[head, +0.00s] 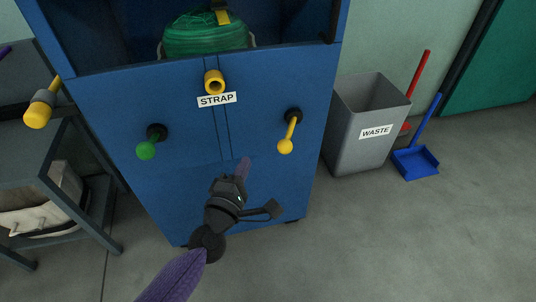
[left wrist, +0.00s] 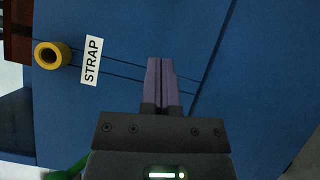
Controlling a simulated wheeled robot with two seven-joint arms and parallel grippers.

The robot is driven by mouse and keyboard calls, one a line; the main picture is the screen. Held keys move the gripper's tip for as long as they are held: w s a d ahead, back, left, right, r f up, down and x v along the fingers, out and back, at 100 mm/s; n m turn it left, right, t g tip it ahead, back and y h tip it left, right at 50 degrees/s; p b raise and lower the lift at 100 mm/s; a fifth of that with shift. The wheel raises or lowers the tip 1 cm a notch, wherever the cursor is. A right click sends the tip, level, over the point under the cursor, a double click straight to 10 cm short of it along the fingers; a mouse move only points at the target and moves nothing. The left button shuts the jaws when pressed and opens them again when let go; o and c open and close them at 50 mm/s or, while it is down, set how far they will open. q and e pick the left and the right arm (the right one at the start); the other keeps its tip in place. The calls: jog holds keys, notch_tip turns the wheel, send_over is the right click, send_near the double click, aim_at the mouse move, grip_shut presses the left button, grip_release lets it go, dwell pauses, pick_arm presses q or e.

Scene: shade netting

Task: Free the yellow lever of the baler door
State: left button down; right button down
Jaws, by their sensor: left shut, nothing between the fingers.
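The yellow lever (head: 287,138) hangs from a dark pivot on the right side of the blue baler door (head: 185,190), its knob end low and tilted slightly left. It cannot be made out in the left wrist view. A green knob (head: 146,150) on a dark mount is on the door's left side. A yellow ring-shaped fitting (head: 214,82) sits top centre above the STRAP label (head: 216,100); it also shows in the left wrist view (left wrist: 52,55). My left gripper (head: 244,165) is shut and empty in front of the door, below and left of the lever. My right gripper is not in view.
A grey waste bin (head: 372,150) stands right of the baler, with a blue dustpan (head: 415,162) beside it. A dark table (head: 50,150) is at left, with a yellow-headed tool (head: 40,108) above it. Floor at right front is clear.

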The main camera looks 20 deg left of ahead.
aim_at(288, 134)
pick_arm(q)
jog(key=w+d, duration=0.2)
jog(key=w+d+r, duration=0.1)
jog(key=w, duration=0.1)
jog(key=shift+w+d, duration=0.15)
jog(key=shift+d, duration=0.2)
